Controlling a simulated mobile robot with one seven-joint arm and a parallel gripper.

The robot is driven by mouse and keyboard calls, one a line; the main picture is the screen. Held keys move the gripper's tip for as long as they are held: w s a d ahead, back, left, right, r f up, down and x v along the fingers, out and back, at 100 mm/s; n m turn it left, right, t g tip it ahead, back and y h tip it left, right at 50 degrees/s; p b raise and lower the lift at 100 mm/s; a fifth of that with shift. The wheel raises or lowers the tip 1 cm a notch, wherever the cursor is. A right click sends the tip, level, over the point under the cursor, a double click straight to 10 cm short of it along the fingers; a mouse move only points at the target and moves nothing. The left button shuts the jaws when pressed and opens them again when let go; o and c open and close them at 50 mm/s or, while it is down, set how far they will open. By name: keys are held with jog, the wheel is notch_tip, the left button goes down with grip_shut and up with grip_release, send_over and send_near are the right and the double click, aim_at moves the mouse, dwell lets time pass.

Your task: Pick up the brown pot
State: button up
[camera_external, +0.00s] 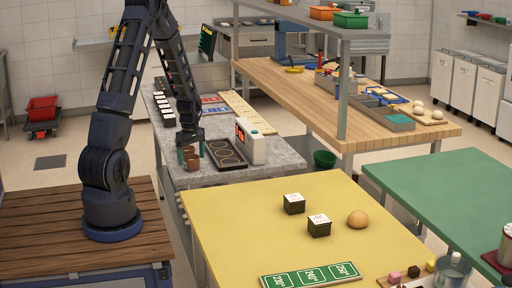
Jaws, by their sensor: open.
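A small brown pot (193,164) stands near the front end of the grey stone counter (225,177). Another brown shape shows just above and behind it; I cannot tell if it is a part of the same pot or a second one. My gripper (191,152) points down right over this spot, with its dark fingers apart and greenish tips left and right of the brown shapes. Whether the fingers touch the pot is too small to tell. The pot appears to rest on the counter.
A dark tray with round outlines (224,153) and a white device with a red display (250,142) stand close to the right of my gripper. Dark blocks (166,113) line the counter's left edge. A yellow table (240,220) lies in front, with two dark boxes and a round bun (357,219).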

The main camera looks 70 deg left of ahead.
aim_at(192, 157)
jog(key=shift+f, duration=0.65)
jog(key=c, duration=1.2)
notch_tip(192, 157, up, 20)
jog(key=shift+r, duration=0.1)
